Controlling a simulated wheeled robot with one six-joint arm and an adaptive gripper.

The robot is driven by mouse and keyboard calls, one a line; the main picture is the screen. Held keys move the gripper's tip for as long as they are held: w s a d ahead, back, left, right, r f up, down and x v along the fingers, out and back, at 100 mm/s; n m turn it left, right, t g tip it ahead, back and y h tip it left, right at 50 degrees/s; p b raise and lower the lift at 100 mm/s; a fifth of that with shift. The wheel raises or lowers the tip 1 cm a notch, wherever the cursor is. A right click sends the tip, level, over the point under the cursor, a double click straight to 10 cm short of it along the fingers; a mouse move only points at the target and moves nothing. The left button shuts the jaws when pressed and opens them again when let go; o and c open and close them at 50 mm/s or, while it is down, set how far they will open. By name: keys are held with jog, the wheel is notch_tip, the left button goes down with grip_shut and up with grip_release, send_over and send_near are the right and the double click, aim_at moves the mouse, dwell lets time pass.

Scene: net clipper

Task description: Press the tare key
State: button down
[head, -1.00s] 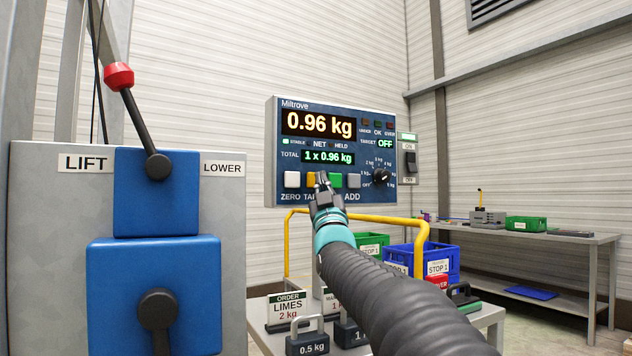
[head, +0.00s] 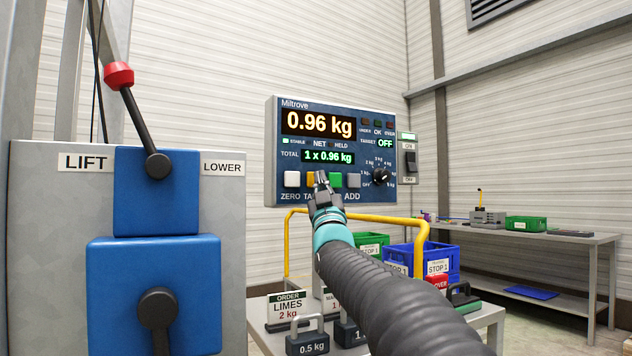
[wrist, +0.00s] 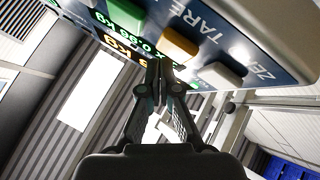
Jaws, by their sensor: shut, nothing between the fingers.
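The tare key is the yellow-orange key (head: 309,180) on the blue scale panel (head: 384,118), between the white zero key (head: 292,179) and the green key (head: 337,181). My gripper (head: 322,180) is shut and empty, its tips in front of the panel at the tare key's right side, partly covering the TARE label. In the wrist view, the orange tare key (wrist: 180,45) is just above and right of the closed fingertips (wrist: 160,66). I cannot tell whether they touch it. The display (head: 318,124) reads 0.96 kg; the total line reads 1 x 0.96 kg.
A blue lift control with a red-knobbed lever (head: 118,76) stands close at the left. Below the panel are a yellow rail (head: 287,245), crates (head: 447,256) and weights (head: 307,344). A bench (head: 580,238) stands at the far right.

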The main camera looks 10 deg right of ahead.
jog(key=shift+w+a, duration=0.15)
jog(key=shift+w, duration=0.35)
dwell(0.8)
dwell(0.4)
jog(key=shift+s+d+b, duration=0.25)
jog(key=shift+s+b, duration=0.5)
jog(key=shift+b, duration=0.05)
jog(key=s+b, duration=0.1)
jog(key=s+d+b, duration=0.1)
jog(key=s, duration=0.1)
jog(key=s+b, duration=0.1)
jog(key=b, duration=0.1)
jog(key=shift+s+d, duration=0.3)
jog(key=shift+s, duration=0.1)
